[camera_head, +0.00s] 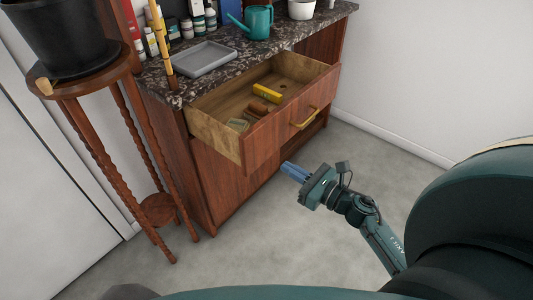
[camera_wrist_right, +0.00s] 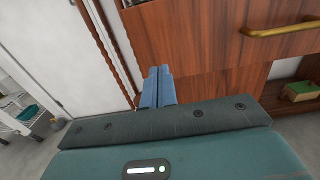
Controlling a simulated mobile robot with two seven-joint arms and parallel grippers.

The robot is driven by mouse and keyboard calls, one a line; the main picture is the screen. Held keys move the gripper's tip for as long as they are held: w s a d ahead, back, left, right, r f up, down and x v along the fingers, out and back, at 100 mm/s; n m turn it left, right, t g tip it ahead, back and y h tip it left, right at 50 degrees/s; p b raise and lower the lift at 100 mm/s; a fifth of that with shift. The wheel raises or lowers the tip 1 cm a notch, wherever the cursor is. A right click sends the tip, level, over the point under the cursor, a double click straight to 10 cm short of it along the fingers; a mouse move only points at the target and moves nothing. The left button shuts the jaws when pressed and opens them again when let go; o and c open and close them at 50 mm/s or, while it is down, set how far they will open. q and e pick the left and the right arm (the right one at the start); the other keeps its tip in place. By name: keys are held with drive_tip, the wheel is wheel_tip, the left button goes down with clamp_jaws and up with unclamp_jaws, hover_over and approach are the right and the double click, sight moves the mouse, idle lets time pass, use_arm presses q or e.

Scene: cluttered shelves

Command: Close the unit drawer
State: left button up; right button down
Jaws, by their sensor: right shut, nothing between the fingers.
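The unit drawer (camera_head: 290,122) is pulled out of the wooden unit (camera_head: 212,180), below its dark stone top. It has a reddish wood front with a brass handle (camera_head: 304,118). Inside lie a yellow box (camera_head: 267,94), a brown item (camera_head: 257,108) and a small greenish item (camera_head: 238,125). My right gripper (camera_head: 290,170) is shut and empty, with blue fingers, in front of the unit and lower than the drawer front in the picture. In the right wrist view the fingers (camera_wrist_right: 157,85) point at the wood front, and the handle (camera_wrist_right: 285,28) is at upper right. I cannot tell whether they touch the wood.
A tall wooden plant stand (camera_head: 75,90) with a black pot (camera_head: 62,35) stands left of the unit. A grey tray (camera_head: 200,60), a teal watering can (camera_head: 254,22) and bottles stand on the top. The floor (camera_head: 360,160) right of the unit is clear.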

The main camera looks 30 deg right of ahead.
sight(258, 150)
drive_tip(key=x, duration=0.8)
drive_tip(key=shift+p, duration=0.4)
use_arm(q)
drive_tip(key=shift+w+d+g, duration=0.25)
drive_tip(key=shift+w+g, duration=0.05)
drive_tip(key=shift+w, duration=0.2)
drive_tip(key=shift+f, duration=0.15)
use_arm(e)
drive_tip(key=shift+w+a, duration=0.1)
drive_tip(key=shift+w, duration=0.05)
